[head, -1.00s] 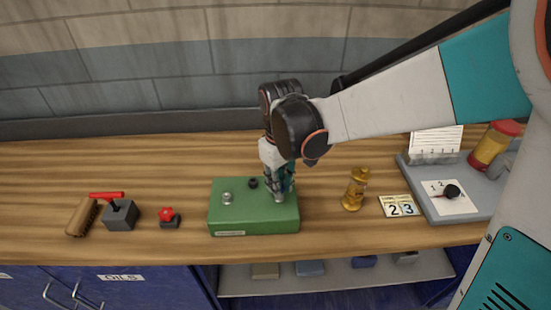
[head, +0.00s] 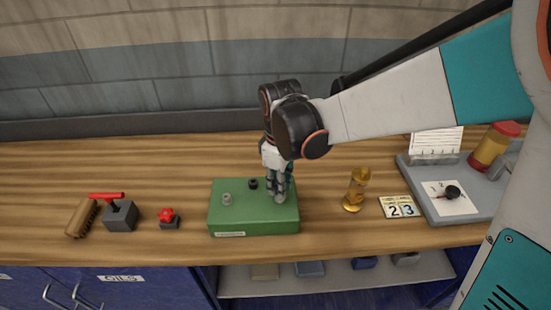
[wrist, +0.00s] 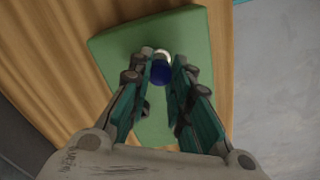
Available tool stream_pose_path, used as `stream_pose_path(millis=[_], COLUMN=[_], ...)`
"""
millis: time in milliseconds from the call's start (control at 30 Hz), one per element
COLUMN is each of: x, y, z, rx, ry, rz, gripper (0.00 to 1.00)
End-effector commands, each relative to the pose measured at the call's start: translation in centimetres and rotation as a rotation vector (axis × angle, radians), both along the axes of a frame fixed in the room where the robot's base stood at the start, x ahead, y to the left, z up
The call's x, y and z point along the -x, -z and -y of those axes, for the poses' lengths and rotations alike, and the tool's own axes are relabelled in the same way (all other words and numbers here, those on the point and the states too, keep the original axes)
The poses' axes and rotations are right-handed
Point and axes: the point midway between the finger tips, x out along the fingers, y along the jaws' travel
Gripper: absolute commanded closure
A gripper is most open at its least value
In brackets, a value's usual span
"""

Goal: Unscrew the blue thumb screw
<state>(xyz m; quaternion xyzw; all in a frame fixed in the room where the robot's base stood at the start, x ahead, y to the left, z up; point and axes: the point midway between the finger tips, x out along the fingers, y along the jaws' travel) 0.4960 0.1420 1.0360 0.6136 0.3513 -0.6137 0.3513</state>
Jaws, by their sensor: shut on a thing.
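The blue thumb screw (wrist: 161,73) shows in the wrist view between my fingertips, with a pale metal ring (wrist: 162,54) beside it. It sits at the green box (head: 240,213); the wrist view also shows the box's green top (wrist: 118,47). My gripper (head: 280,197) points down over the right part of the box in the head view, where the fingers hide the blue screw. In the wrist view my gripper (wrist: 163,66) is shut on the blue screw. I cannot tell how far the screw is threaded in.
A grey screw (head: 227,199) and a black screw (head: 253,184) stand on the box. A red-handled block (head: 120,217) and red knob (head: 167,216) are left. A brass piece (head: 355,190), number cards (head: 401,207) and a grey tray (head: 479,207) are right.

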Motion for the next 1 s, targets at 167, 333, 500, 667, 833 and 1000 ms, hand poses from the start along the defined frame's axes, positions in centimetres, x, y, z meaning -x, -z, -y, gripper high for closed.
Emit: stream_pose_path(millis=[167, 333, 500, 667, 833, 1000], x=[0.0, 0.0, 0.0, 0.0, 0.0, 0.0], y=[0.0, 0.0, -0.02, -0.02, -0.02, -0.02], z=[0.0, 0.0, 0.0, 0.0, 0.0, 0.0], rx=[0.0, 0.0, 0.0, 0.0, 0.0, 0.0], ry=[-0.011, -0.176, -0.351, -0.401, -0.399, -0.479], rz=[0.0, 0.0, 0.0, 0.0, 0.0, 0.0], gripper=[1.0, 1.0, 1.0, 1.0, 1.0, 1.0])
